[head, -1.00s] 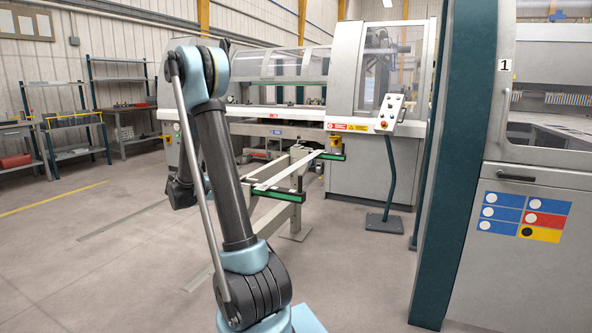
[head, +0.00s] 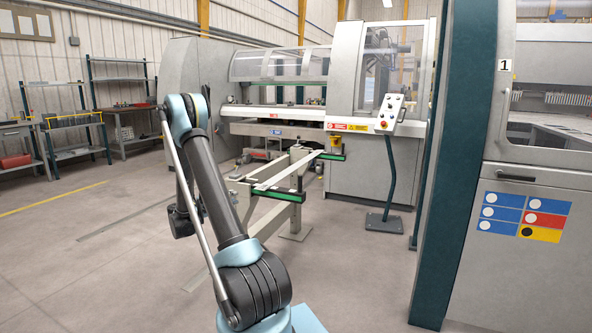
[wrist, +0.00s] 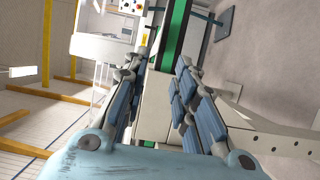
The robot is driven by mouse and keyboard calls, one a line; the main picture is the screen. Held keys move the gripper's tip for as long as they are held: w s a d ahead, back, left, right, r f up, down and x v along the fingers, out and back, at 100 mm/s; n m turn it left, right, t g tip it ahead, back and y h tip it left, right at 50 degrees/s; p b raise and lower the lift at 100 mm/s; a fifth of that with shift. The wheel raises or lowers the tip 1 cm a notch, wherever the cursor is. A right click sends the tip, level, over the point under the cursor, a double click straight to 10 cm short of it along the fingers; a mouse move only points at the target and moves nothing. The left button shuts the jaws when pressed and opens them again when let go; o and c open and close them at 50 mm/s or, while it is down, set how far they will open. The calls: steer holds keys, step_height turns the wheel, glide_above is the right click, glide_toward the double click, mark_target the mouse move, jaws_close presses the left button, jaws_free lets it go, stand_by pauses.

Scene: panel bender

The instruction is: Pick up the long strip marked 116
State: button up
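A long, narrow pale strip (head: 283,172) lies across the two green-topped supports of a beige stand (head: 302,197) in the head view. No number can be read on it. My gripper (wrist: 158,64) is open in the wrist view, with its blue-padded fingers spread to either side. A green support bar (wrist: 172,50) and a beige part of the stand show between and beyond the fingers. I see nothing held. I cannot clearly tell the strip from the stand in the wrist view. In the head view my arm hides the gripper.
A panel bender (head: 275,100) stands behind the stand. A control console (head: 390,112) on a thin post is to its right. A dark green column (head: 455,150) and a grey cabinet (head: 525,250) fill the right side. Shelves (head: 120,110) line the left wall. Floor at left is clear.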

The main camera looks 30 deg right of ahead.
steer(key=x, duration=1.3)
steer(key=shift+w+d, duration=0.3)
steer(key=shift+d, duration=0.05)
steer(key=shift+f, duration=0.1)
jaws_close()
